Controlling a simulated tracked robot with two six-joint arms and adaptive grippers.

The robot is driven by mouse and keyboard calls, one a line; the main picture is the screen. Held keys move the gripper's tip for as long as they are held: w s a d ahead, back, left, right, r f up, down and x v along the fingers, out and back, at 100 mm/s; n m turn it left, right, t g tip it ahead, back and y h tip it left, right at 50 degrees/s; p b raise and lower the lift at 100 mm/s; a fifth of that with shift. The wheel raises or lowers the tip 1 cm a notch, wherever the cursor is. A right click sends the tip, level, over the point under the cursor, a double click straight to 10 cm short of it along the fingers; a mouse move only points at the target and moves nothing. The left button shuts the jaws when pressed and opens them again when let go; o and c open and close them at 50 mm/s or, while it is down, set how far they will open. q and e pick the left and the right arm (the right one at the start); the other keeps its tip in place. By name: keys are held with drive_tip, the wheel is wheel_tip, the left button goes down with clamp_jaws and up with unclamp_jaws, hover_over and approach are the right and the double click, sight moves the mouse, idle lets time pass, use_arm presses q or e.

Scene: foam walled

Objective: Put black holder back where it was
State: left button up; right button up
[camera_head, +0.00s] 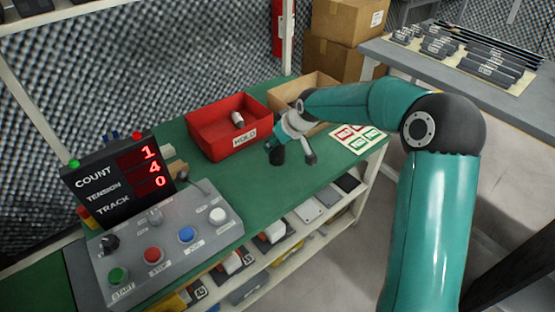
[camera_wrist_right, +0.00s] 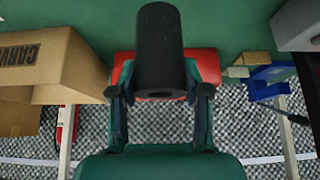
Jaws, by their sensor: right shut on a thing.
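The black holder (camera_wrist_right: 160,50) is a dark cylinder with a small hole at its near end. In the right wrist view it sits between the fingers of my right gripper (camera_wrist_right: 160,88), which is shut on it. In the head view my right gripper (camera_head: 292,157) hangs over the green bench (camera_head: 270,185), just right of the red bin. A dark piece shows at its left side there, but I cannot tell whether it is the holder or a finger. My left gripper is not in view.
The red bin (camera_head: 213,143) holds a small pale cylinder (camera_head: 238,119). A cardboard tray (camera_head: 283,96) stands behind my gripper, and a card with red and green labels (camera_head: 355,137) lies to the right. A control box (camera_head: 165,245) and counter display (camera_head: 117,180) stand at left.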

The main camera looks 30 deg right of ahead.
sight(281, 154)
drive_tip(key=shift+f+b, duration=0.45)
drive_tip(key=shift+f, duration=2.55)
drive_tip(key=shift+f, duration=0.1)
drive_tip(key=o, duration=1.3)
drive_tip(key=shift+o, duration=0.2)
drive_tip(key=shift+s+r, duration=0.1)
drive_tip(key=shift+r, duration=0.1)
drive_tip(key=p+v, duration=0.1)
drive_tip(key=v, duration=1)
drive_tip(key=shift+s+r, duration=0.2)
drive_tip(key=shift+r, duration=0.15)
drive_tip(key=shift+s, duration=0.1)
